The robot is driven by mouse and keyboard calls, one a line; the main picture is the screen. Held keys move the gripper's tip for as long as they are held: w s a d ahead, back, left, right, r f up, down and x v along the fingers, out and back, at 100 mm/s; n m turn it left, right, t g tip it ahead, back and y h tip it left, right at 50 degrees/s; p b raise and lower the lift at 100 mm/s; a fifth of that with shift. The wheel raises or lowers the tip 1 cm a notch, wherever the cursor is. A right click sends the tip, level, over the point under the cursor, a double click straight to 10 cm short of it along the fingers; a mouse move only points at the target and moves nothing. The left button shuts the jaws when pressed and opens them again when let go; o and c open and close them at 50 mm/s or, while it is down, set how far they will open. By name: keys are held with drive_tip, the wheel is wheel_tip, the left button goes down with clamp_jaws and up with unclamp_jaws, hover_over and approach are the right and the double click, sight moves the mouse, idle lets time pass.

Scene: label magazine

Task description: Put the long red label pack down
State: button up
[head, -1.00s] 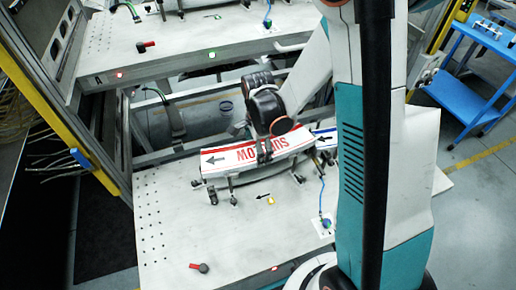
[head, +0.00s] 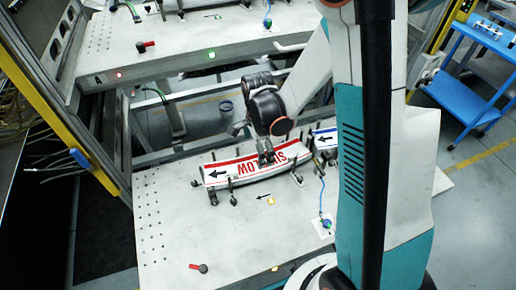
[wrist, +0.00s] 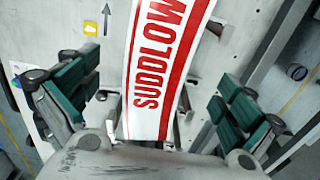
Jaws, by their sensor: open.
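The long red label pack (head: 232,173), white with red edges, red lettering and a black arrow, lies in the lower table's magazine, with dark posts (head: 230,184) along its sides. It also shows in the wrist view (wrist: 154,60), running up from the bottom middle. My gripper (head: 266,158) is over the pack's middle in the head view. In the wrist view my gripper (wrist: 152,100) is open, one green-padded finger on each side and clear of the pack. My gripper hides part of the lettering in the head view.
A blue-edged pack (head: 325,138) sits just right of the red one. The lower table (head: 170,235) has a red-handled knob (head: 199,268) and a blue-cabled sensor (head: 326,222). An upper table (head: 150,60) stands behind. The table's front left is mostly clear.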

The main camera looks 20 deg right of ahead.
wheel_tip(320, 180, up, 12)
drive_tip(key=p, duration=0.3)
drive_tip(key=s+r+n+t, duration=0.7)
drive_tip(key=s+r+n, duration=0.7)
drive_tip(key=n, duration=0.4)
drive_tip(key=shift+s+r, duration=0.25)
drive_tip(key=shift+s, duration=0.25)
wheel_tip(320, 180, down, 5)
drive_tip(key=b, duration=0.5)
drive_tip(key=shift+f, duration=0.2)
idle(0.8)
